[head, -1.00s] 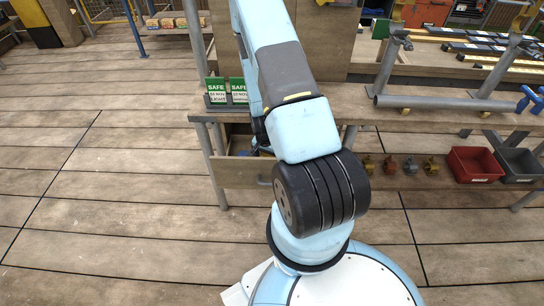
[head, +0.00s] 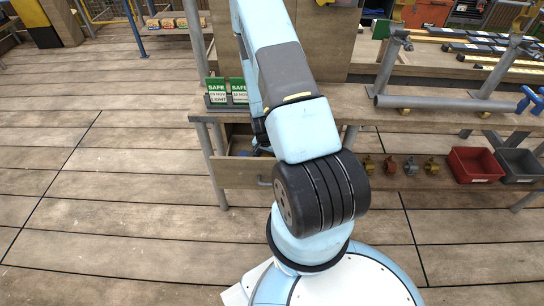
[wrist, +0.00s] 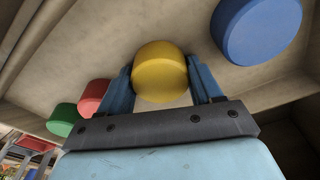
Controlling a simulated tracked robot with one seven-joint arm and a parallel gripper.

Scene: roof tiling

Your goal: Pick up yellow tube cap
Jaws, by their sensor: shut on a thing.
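The yellow tube cap (wrist: 160,72) is a short round cap in the middle of the wrist view. My gripper (wrist: 160,90) has one blue finger on each side of it and is shut on it. The cap is beside a pale, worn surface; I cannot tell whether it touches that surface. In the head view my arm reaches to the open drawer (head: 240,175) under the bench, and my own arm hides most of the gripper and the cap.
A blue cap (wrist: 256,30) is close on the upper right. A red cap (wrist: 92,97) and a green cap (wrist: 63,120) are at the left. The bench (head: 430,115) overhangs the drawer. Red (head: 474,164) and dark (head: 519,165) bins stand at the right.

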